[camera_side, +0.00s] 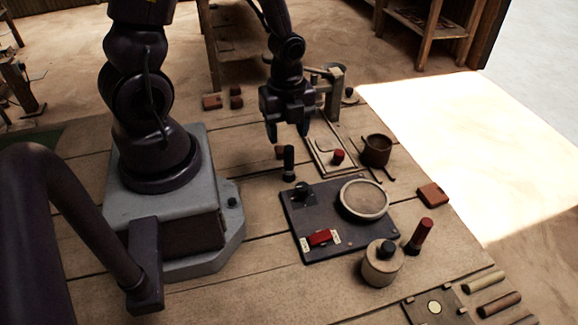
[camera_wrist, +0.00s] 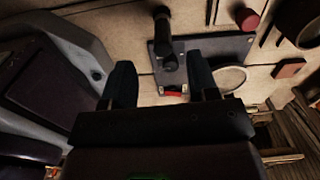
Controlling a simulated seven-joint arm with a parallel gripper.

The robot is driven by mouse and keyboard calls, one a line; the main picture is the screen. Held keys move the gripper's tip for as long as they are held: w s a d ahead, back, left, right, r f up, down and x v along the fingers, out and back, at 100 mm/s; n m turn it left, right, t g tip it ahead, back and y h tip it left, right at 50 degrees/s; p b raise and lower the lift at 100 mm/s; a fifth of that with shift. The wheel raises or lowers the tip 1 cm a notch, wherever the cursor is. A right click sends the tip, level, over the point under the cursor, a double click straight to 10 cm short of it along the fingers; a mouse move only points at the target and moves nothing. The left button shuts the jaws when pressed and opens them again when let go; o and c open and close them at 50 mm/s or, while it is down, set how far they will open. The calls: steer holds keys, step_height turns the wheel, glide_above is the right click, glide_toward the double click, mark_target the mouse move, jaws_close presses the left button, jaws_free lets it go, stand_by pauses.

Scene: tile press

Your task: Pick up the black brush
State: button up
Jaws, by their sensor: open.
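The black brush (camera_side: 289,162) stands upright on the wooden table, just behind the dark panel, in the side view. In the wrist view it shows at the top (camera_wrist: 162,24), above the space between my fingers. My gripper (camera_side: 287,131) points down with its two fingers apart and nothing between them. In the side view it appears just above the brush; how far apart they are in depth I cannot tell. In the wrist view the open fingers (camera_wrist: 162,64) show in front of the panel.
The dark panel (camera_side: 325,240) carries a black knob (camera_side: 302,189), a red switch (camera_side: 320,237) and a round dish (camera_side: 363,200).

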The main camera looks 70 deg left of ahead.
mark_target(289, 148)
steer(key=shift+w+d+f, duration=0.1)
steer(key=shift+f, duration=1.9)
steer(key=shift+w+d+f, duration=0.1)
steer(key=shift+f, duration=1.85)
jaws_close()
